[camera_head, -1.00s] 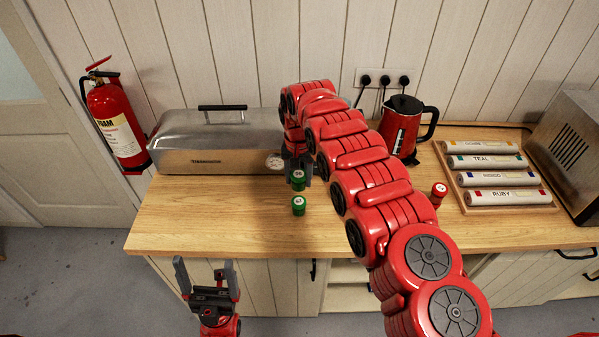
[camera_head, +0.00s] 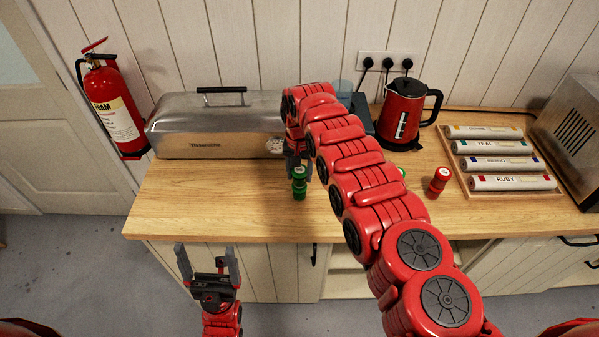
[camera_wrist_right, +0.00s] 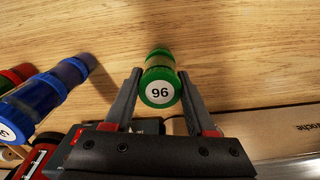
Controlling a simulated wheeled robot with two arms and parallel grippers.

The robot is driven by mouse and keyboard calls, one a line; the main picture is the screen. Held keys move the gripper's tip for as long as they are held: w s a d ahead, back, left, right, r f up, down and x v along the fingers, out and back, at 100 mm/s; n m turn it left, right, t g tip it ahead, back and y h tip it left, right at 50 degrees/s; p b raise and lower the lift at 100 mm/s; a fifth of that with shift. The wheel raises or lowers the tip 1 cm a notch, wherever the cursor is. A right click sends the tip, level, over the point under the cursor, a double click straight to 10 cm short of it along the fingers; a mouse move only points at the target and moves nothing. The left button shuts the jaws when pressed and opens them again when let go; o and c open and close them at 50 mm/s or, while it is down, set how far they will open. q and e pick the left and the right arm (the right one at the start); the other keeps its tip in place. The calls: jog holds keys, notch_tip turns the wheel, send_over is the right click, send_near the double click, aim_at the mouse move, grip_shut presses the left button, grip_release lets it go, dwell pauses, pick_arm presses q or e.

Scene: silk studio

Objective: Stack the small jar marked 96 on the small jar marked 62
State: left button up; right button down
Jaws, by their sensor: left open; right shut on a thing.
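The small jar marked 96 has a green lid and shows in the right wrist view (camera_wrist_right: 160,92). My right gripper (camera_wrist_right: 157,100) is shut on it, one finger at each side. In the head view, my right gripper (camera_head: 298,172) comes down at the counter's middle, partly hidden by its own arm. A green jar column (camera_head: 299,188) shows there under a white-labelled lid. The number 62 is not readable now, and I cannot tell whether jar 96 touches the jar below. My left gripper (camera_head: 208,266) is open and empty, in front of the counter.
A steel bread bin (camera_head: 215,128) stands behind left, a red kettle (camera_head: 403,112) behind right. A red jar (camera_head: 438,181) stands near a rack of labelled rolls (camera_head: 505,162). Blue jars (camera_wrist_right: 40,95) show beside my right gripper. The counter's left front (camera_head: 200,205) is clear.

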jog(key=shift+f+b, duration=0.45)
jog(key=shift+f, duration=0.1)
jog(key=shift+c, duration=0.7)
grip_release()
jog(key=shift+r, duration=0.15)
jog(key=shift+r+b, duration=0.25)
jog(key=shift+b, duration=0.05)
notch_tip(320, 180, up, 8)
jog(key=b, duration=0.3)
jog(key=shift+f, duration=0.2)
notch_tip(320, 180, up, 4)
notch_tip(320, 180, up, 5)
jog(key=p, duration=0.6)
send_over(299, 169)
jog(key=shift+s, duration=0.2)
